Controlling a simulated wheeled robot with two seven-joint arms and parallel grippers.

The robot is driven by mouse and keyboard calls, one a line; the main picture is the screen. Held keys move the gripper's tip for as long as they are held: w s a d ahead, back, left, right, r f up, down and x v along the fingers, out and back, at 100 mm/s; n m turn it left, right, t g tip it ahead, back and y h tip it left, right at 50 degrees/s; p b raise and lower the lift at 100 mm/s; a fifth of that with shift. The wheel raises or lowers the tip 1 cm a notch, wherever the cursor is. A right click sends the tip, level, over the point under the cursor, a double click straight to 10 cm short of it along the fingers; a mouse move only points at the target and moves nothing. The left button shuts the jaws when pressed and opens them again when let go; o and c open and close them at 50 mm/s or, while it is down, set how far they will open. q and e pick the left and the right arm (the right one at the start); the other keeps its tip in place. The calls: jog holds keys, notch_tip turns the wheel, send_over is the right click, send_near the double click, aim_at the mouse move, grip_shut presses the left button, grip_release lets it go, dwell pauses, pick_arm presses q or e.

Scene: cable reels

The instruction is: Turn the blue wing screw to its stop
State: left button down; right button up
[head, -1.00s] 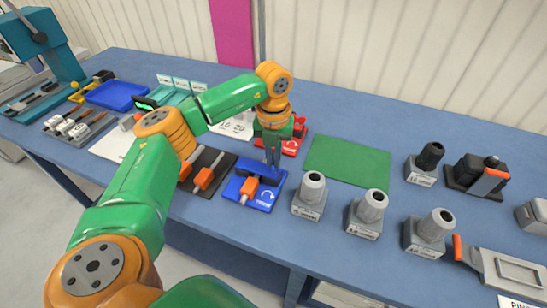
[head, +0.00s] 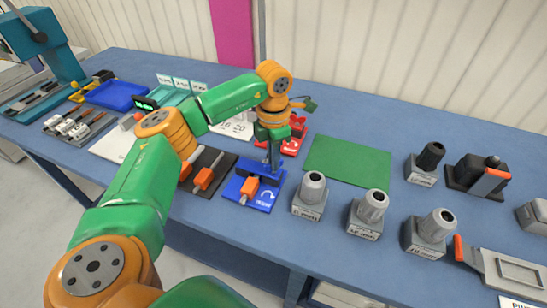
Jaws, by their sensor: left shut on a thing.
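The blue wing screw (head: 259,171) stands on a blue base plate (head: 265,200) with a white turn arrow and an orange block on it. My left gripper (head: 272,166) comes down from above and is shut on the wing screw, which it partly hides. A similar red unit (head: 293,147) with a red wing screw stands just behind, partly covered by my wrist. My right gripper is not in view.
A green mat (head: 348,160) lies behind right. Several grey holders (head: 310,196) stand to the right. A dark plate with orange-handled parts (head: 205,172) lies to the left, with a blue tray (head: 117,95) farther off.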

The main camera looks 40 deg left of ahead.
pick_arm(q)
jog(key=m, duration=0.9)
jog(key=shift+m, duration=0.3)
dwell(0.3)
jog(key=c, duration=1)
grip_release()
jog(key=shift+o, duration=0.2)
notch_tip(320, 180, up, 7)
jog(key=shift+r+b, duration=0.1)
jog(key=shift+b, duration=0.7)
